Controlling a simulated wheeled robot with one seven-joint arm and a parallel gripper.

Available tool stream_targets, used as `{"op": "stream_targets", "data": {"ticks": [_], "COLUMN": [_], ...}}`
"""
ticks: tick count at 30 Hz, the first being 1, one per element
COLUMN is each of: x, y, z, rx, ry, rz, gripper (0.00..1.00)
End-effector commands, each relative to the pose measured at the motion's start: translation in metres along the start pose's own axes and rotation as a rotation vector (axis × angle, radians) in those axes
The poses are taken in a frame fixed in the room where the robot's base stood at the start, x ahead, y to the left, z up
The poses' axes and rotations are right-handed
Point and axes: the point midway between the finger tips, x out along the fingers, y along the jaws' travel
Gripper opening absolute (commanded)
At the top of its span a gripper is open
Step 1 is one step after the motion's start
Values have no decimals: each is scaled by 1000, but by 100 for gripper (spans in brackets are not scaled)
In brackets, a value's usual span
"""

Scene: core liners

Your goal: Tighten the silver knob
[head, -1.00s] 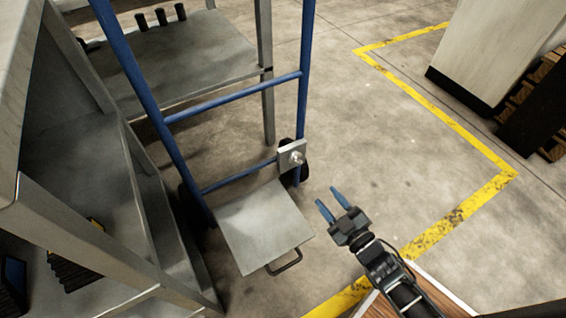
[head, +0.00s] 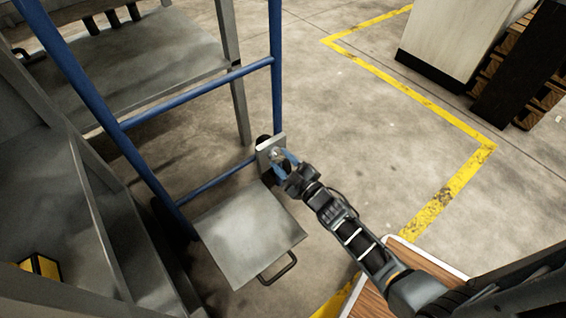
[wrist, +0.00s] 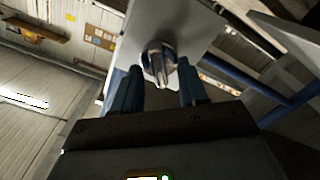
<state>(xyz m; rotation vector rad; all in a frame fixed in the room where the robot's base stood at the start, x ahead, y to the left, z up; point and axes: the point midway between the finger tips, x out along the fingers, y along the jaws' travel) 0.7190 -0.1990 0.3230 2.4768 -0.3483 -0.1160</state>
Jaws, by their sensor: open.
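The silver knob (wrist: 158,62) shows in the wrist view on a pale metal plate (wrist: 185,25). In the head view the plate (head: 268,148) is fixed to the right upright of a blue hand truck (head: 277,90), and the knob (head: 274,153) is small and partly covered by the fingers. My gripper (head: 285,163) is open. In the wrist view its two blue fingers (wrist: 158,88) point at the plate, one on each side of the knob. A gap shows between each finger and the knob; I cannot tell how far the fingertips reach along it.
The hand truck's grey toe plate (head: 250,235), with a black handle (head: 279,268), lies below the knob. A metal bench (head: 160,60) stands behind, and metal shelving (head: 110,220) is at left. Open floor (head: 370,150) with a yellow line extends to the right.

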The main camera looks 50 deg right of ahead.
Motion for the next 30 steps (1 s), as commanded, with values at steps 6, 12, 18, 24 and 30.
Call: {"op": "stream_targets", "data": {"ticks": [6,12,18,24,30], "x": [2,1,1,1,1], "y": [0,0,0,0,0], "z": [0,0,0,0,0], "rx": [0,0,0,0,6], "ry": [-1,-1,-1,-1,-1], "rz": [0,0,0,0,0], "gripper": [43,29,10,0,0]}}
